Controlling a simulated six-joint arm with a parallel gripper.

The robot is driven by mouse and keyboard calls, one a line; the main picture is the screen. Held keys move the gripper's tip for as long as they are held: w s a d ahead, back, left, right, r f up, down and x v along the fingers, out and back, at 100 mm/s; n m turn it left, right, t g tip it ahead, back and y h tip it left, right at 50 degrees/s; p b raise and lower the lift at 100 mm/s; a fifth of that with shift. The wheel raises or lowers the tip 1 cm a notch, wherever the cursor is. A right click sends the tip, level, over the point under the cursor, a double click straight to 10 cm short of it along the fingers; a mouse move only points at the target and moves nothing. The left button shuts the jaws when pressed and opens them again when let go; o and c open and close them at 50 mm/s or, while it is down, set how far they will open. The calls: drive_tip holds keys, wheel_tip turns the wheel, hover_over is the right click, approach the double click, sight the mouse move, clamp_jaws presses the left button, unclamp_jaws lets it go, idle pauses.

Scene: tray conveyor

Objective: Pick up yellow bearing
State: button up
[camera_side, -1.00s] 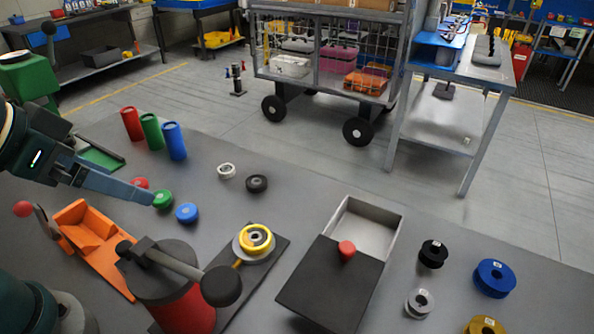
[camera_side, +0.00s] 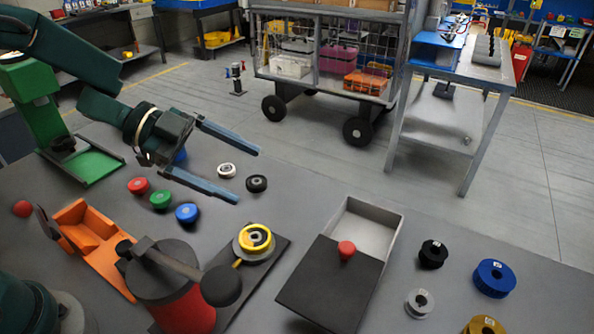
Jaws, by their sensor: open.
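The yellow bearing (camera_side: 257,237) is a ring on a round grey seat (camera_side: 242,255), which stands on a dark base plate near the middle of the table. My gripper (camera_side: 248,175) is open and empty. Its two long blue-grey fingers point right, above the table, up and slightly left of the yellow bearing in the picture and apart from it. The fingers pass near the white ring (camera_side: 227,170) and the black ring (camera_side: 257,183). My gripper hides most of the upright tubes behind it; only a bit of the blue tube (camera_side: 181,155) shows.
Red (camera_side: 138,186), green (camera_side: 160,199) and blue (camera_side: 187,213) caps lie left of the fingers. A red cylinder with a black lever (camera_side: 185,290) stands left of the bearing. A box with a dark sliding lid (camera_side: 325,285) and red knob is to the right. Several spools lie further right.

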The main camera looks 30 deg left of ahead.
sight(252, 236)
drive_tip(key=s+f+g, duration=0.1)
drive_tip(key=f, duration=0.1)
drive_tip(key=s+a+f, duration=0.1)
drive_tip(key=f, duration=0.1)
drive_tip(key=s+a+f+g, duration=0.1)
drive_tip(key=f, duration=0.2)
drive_tip(key=shift+n+g, duration=0.3)
drive_tip(key=shift+s+d+f, duration=0.1)
drive_tip(key=shift+s+f, duration=0.05)
drive_tip(key=shift+f, duration=0.35)
drive_tip(key=shift+x, duration=2.4)
drive_tip(key=shift+r, duration=0.15)
clamp_jaws()
